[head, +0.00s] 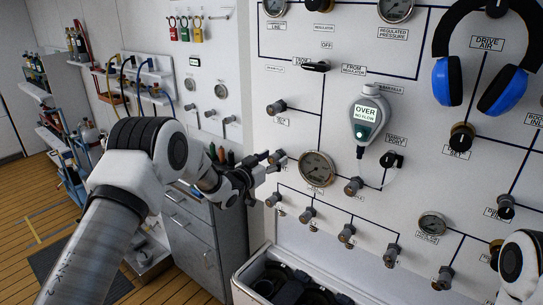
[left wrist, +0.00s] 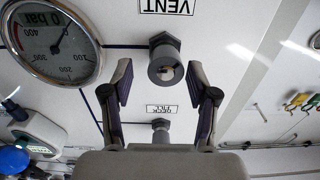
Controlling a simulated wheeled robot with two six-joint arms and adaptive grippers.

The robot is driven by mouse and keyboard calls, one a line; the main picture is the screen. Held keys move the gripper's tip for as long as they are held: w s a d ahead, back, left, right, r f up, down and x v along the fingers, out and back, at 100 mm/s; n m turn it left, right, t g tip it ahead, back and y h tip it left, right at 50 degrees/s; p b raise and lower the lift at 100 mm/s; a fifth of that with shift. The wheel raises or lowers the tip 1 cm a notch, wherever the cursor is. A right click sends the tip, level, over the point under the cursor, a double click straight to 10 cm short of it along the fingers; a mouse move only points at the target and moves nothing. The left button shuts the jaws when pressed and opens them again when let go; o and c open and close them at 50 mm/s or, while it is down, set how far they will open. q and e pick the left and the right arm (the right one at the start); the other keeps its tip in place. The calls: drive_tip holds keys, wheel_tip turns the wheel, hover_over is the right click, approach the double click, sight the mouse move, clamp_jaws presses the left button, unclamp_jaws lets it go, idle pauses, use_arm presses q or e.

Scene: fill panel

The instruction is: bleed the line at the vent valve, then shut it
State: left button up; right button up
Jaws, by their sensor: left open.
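The vent valve (left wrist: 165,58) is a dark grey fitting with a stubby round end on the white panel. The wrist view shows it upside down by the VENT label (left wrist: 167,6). In the head view the vent valve (head: 279,156) is partly hidden by my fingers. My left gripper (head: 274,163) is open at the panel; in the wrist view its two fingers (left wrist: 162,82) stand apart on either side of the valve, with gaps. Whether they touch it cannot be told from the head view. A round gauge (head: 317,168) beside it has a bar scale, also seen in the wrist view (left wrist: 52,42).
A handheld meter (head: 369,115) reads "OVER NO FLOW". A fitting (head: 276,107) with a label sits above the vent valve. Blue ear defenders (head: 447,82) hang at the right. An open case (head: 240,283) stands below the panel. A grey cabinet (head: 192,235) stands behind my left arm.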

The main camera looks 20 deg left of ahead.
use_arm(q)
drive_tip(key=shift+w+a+f, duration=0.15)
drive_tip(key=shift+w+f, duration=0.25)
drive_tip(key=shift+c, duration=0.4)
drive_tip(key=shift+w+a, duration=0.1)
drive_tip(key=c, duration=0.6)
clamp_jaws()
drive_tip(key=shift+r, duration=0.1)
use_arm(e)
drive_tip(key=shift+w+f, duration=0.1)
drive_tip(key=shift+w, duration=0.2)
drive_tip(key=shift+a+f, duration=0.1)
drive_tip(key=shift+f, duration=0.05)
